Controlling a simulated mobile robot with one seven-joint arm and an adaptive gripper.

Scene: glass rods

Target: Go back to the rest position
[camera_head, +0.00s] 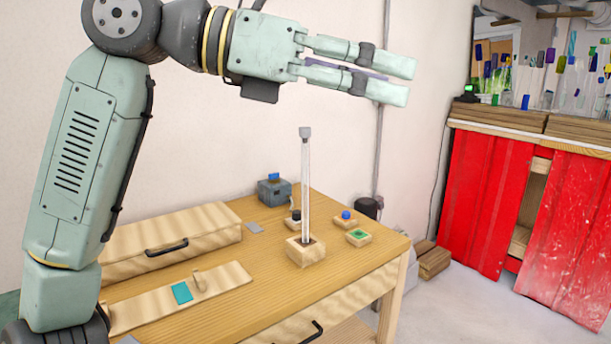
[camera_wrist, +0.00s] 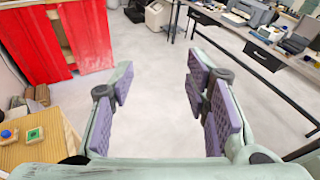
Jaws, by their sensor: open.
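My gripper (camera_head: 385,75) is raised high above the table in the head view, stretched out to the right and level. In the wrist view my gripper (camera_wrist: 165,105) has its purple-padded fingers wide apart with nothing between them. A clear glass rod with a grey cap (camera_head: 306,185) stands upright in a square wooden holder (camera_head: 306,253) on the wooden table (camera_head: 270,290). The gripper is well above the rod and not touching it.
Blue (camera_head: 346,217) and green (camera_head: 358,236) button blocks sit near the table's right edge. A wooden box (camera_head: 170,238), a board with a teal patch (camera_head: 180,293) and a grey-blue box (camera_head: 273,190) are also there. Red cabinets (camera_head: 480,190) stand right. Open floor (camera_wrist: 165,60) lies ahead.

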